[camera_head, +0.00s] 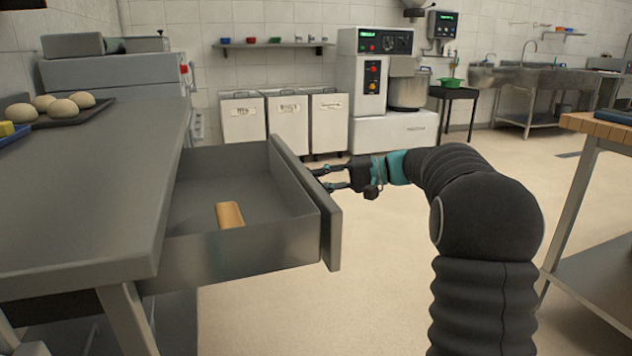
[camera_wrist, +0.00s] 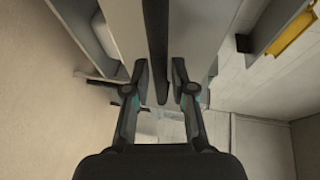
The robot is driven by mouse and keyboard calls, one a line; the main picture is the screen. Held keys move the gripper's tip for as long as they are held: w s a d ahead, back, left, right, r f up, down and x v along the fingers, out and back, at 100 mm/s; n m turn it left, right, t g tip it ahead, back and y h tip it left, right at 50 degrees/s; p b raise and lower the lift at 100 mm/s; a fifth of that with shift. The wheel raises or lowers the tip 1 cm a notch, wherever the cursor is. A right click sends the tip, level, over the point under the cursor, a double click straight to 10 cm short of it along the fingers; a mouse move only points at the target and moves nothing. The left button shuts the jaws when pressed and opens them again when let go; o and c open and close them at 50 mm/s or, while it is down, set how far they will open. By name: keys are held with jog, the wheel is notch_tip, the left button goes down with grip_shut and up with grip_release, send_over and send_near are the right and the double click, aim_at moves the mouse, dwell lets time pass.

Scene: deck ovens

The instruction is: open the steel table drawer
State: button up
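The steel table (camera_head: 110,170) stands at the left in the head view. Its drawer (camera_head: 240,250) is pulled far out, and a tan wooden-looking piece (camera_head: 230,215) lies inside. My gripper (camera_head: 323,179) is at the outer face of the drawer front (camera_head: 305,200). In the wrist view, my gripper (camera_wrist: 160,80) has its two fingers apart, on either side of a dark bar (camera_wrist: 158,45) that looks like the drawer handle. Narrow gaps seem to show between the bar and the fingers. The handle cannot be made out in the head view.
Dough balls on a dark tray (camera_head: 62,122) sit on the table. White bins (camera_head: 287,125) and a mixer (camera_head: 385,85) stand along the back wall. A wood-topped table (camera_head: 600,127) is at the right. The floor (camera_head: 375,270) beside the drawer is clear.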

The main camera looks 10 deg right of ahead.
jog(key=v, duration=1.1)
jog(key=shift+d, duration=0.1)
